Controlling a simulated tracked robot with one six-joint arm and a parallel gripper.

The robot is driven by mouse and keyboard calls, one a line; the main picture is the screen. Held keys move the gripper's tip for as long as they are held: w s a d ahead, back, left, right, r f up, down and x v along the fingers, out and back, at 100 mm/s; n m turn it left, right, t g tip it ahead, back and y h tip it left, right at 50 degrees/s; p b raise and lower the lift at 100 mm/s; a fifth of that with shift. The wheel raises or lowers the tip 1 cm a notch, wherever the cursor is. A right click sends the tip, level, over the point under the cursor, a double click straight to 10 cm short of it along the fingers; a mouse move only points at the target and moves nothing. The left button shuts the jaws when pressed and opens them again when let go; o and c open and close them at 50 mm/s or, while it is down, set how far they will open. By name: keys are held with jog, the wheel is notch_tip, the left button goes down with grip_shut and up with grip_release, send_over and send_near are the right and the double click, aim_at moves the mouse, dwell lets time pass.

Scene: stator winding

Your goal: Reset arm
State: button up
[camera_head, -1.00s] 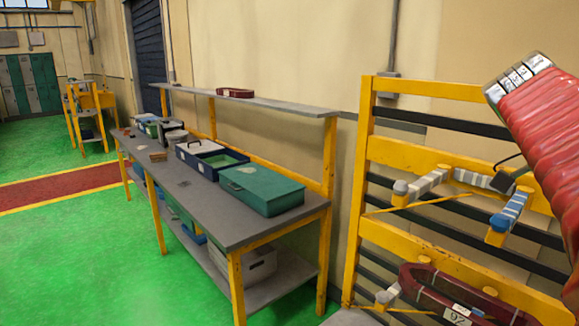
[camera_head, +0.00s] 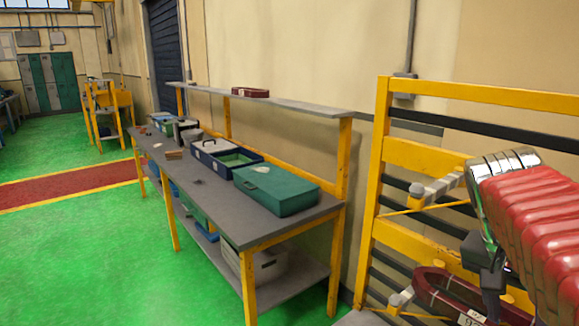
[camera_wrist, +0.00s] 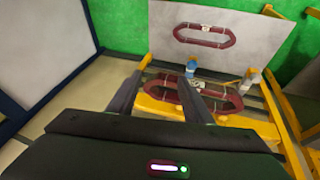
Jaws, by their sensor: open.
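My arm, in a red ribbed sleeve, reaches in from the right of the head view. The dark gripper at its end (camera_head: 489,262) points down in front of the yellow rack (camera_head: 381,200). In the wrist view both fingers of my gripper (camera_wrist: 157,85) are apart, with nothing held between them. A dark red oval coil with a white label (camera_head: 432,284) hangs low on the rack, partly hidden by my arm. In the wrist view a dark red coil (camera_wrist: 222,104) lies below and beyond the fingers. Another (camera_wrist: 205,43) rests on a pale grey surface farther off.
A grey workbench (camera_head: 215,215) stands left of the rack, bearing a green case (camera_head: 275,190) and open boxes. Padded rack holders (camera_head: 437,188) stick out near my arm. The green floor (camera_head: 90,260) at left is clear.

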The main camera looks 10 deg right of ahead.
jog(key=w+a+f+n+t+y, duration=0.1)
jog(key=a+f+n+t, duration=0.1)
jog(key=a, duration=0.6)
jog(key=w+a+f+n+t+y, duration=0.1)
jog(key=a+f+n+t+y, duration=0.1)
jog(key=a+f+n, duration=0.2)
jog(key=w+a+f+n+t+y, duration=0.1)
jog(key=a+f+n, duration=0.3)
jog(key=a, duration=0.9)
jog(key=n+t, duration=0.1)
jog(key=n, duration=0.1)
jog(key=shift+n+y, duration=0.4)
jog(key=shift+w+a+f, duration=0.1)
